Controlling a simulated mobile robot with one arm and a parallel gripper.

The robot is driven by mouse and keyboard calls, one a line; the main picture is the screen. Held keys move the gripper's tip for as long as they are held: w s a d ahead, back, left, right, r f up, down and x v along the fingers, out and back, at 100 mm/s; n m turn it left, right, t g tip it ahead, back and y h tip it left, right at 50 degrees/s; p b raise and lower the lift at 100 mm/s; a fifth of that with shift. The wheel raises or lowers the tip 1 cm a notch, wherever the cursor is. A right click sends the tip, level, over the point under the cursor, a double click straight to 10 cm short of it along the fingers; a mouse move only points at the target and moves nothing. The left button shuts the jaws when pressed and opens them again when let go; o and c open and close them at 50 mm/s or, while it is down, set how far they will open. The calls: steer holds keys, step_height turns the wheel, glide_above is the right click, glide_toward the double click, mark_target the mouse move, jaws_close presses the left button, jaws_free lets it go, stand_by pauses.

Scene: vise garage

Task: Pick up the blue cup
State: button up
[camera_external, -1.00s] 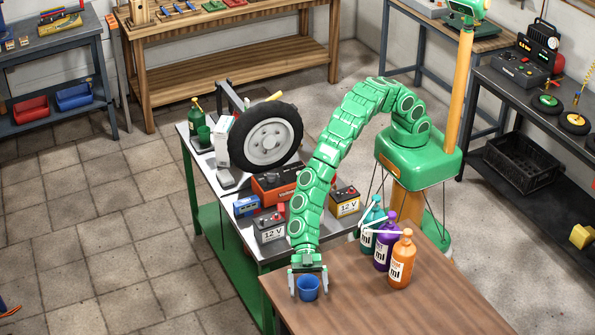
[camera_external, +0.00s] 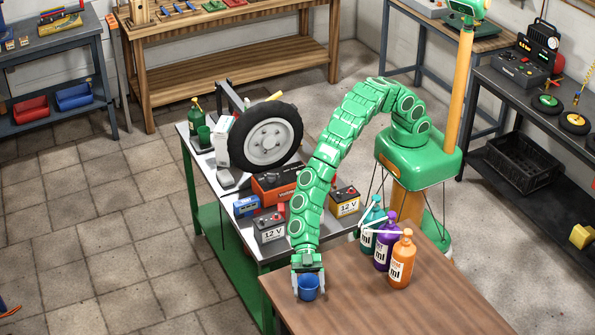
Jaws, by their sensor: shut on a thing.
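The blue cup (camera_external: 309,291) stands upright near the far left corner of the brown wooden table (camera_external: 390,310). My gripper (camera_external: 309,284) points down from above, with one finger on each side of the cup. The fingers are shut on the cup. The cup appears to be on or very close to the tabletop; a small gap under it cannot be told from here. Part of its rim is hidden by the gripper.
Orange (camera_external: 401,262), purple (camera_external: 385,243) and teal (camera_external: 371,226) bottles stand on the same table, right of my gripper. The table's front is clear.

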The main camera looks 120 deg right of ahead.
steer(key=shift+r, duration=0.5)
steer(key=s+d+r, duration=0.7)
steer(key=s+r, duration=0.4)
steer(key=shift+s+d+r, duration=0.25)
steer(key=shift+s+d, duration=0.05)
steer(key=shift+s, duration=0.1)
